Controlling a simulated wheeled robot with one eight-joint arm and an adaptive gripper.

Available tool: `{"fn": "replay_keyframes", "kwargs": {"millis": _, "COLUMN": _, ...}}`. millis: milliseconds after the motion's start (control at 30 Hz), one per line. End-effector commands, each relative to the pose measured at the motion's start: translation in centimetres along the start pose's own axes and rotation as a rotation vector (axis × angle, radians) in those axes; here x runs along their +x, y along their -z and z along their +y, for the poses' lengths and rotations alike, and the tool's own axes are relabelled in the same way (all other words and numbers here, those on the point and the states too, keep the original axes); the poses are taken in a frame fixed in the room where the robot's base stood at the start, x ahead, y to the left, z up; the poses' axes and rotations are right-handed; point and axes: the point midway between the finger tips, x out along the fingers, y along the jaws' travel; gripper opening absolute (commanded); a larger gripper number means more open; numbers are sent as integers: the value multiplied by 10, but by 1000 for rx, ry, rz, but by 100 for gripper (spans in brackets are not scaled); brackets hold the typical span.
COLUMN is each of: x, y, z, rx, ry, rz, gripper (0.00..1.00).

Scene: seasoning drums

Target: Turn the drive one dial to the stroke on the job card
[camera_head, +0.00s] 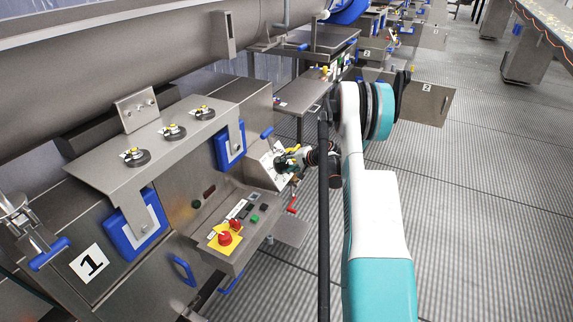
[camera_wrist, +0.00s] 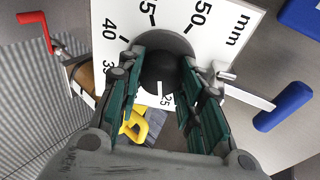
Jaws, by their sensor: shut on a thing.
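The drive one dial has a black round knob (camera_wrist: 160,74) in front of a white scale plate (camera_wrist: 224,50). Printed numbers, partly covered, include 40, 50 and 25, with "mm" at upper right. The plate (camera_head: 259,166) also shows in the head view at the right end of the machine marked 1. My gripper (camera_wrist: 163,60) is shut on the knob, with green-padded fingers on both sides of it. My gripper (camera_head: 285,160) is small in the head view. The knob's pointer cannot be made out. White sheets in blue holders (camera_head: 230,146) (camera_head: 136,226) are unreadable.
A control box (camera_head: 228,232) with a red stop button on yellow sits left of and below the dial. A red-handled crank (camera_wrist: 32,18) and a blue-handled lever (camera_wrist: 284,106) flank the plate. A yellow handle (camera_wrist: 146,126) is below. Open grated floor lies right.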

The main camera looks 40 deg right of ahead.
Motion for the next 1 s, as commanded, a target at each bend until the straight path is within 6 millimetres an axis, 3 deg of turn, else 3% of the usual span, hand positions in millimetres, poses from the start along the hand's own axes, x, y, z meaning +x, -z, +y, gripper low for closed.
{"fn": "replay_keyframes", "kwargs": {"millis": 733, "x": 1, "y": -1, "z": 0, "rx": -92, "ry": 15, "rz": -3, "gripper": 10}}
{"fn": "replay_keyframes", "kwargs": {"millis": 767, "x": 1, "y": -1, "z": 0, "rx": -92, "ry": 15, "rz": -3, "gripper": 36}}
{"fn": "replay_keyframes", "kwargs": {"millis": 833, "x": 1, "y": -1, "z": 0, "rx": -92, "ry": 14, "rz": -3, "gripper": 52}}
{"fn": "replay_keyframes", "kwargs": {"millis": 1000, "x": 0, "y": -1, "z": 0, "rx": -91, "ry": 15, "rz": -2, "gripper": 54}}
